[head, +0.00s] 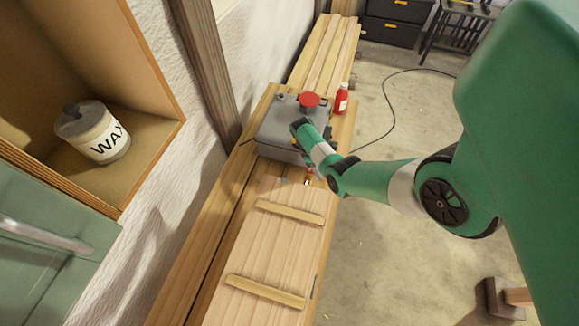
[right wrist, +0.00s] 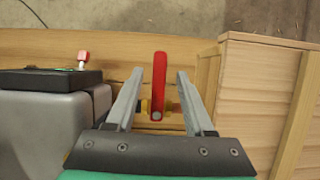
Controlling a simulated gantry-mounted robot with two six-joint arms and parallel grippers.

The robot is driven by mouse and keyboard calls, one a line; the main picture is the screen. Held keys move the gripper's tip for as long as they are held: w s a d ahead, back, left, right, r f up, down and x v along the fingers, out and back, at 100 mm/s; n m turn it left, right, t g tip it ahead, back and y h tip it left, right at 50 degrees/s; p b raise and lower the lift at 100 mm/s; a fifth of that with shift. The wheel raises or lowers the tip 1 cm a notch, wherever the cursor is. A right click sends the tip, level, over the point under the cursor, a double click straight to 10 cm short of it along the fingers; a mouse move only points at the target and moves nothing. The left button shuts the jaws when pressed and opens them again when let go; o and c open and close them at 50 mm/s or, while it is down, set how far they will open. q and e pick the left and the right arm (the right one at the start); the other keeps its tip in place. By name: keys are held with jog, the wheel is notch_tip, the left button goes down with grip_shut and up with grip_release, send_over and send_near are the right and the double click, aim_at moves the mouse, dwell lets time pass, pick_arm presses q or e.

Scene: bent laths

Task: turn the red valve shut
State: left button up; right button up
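The red valve handle (right wrist: 159,82) is a flat lever in the right wrist view, pointing up the picture from a pivot with a little yellow metal around it. My right gripper (right wrist: 160,73) is open, with one finger on each side of the lever and a visible gap on both sides. In the head view my right gripper (head: 307,178) is low beside the near end of a grey box (head: 274,136), where the arm hides most of the valve. My left gripper is not in view.
A wooden box with battens (head: 269,250) lies close to the valve. A red bottle (head: 342,99) stands beyond the grey box, which has a round red top piece (head: 309,99). A wax tin (head: 93,132) sits on a shelf. Open floor lies right.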

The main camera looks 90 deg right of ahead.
aim_at(310, 170)
jog(key=v, duration=0.8)
jog(key=p+v, duration=0.2)
jog(key=v, duration=0.1)
jog(key=shift+w+r, duration=0.15)
jog(key=shift+r, duration=0.2)
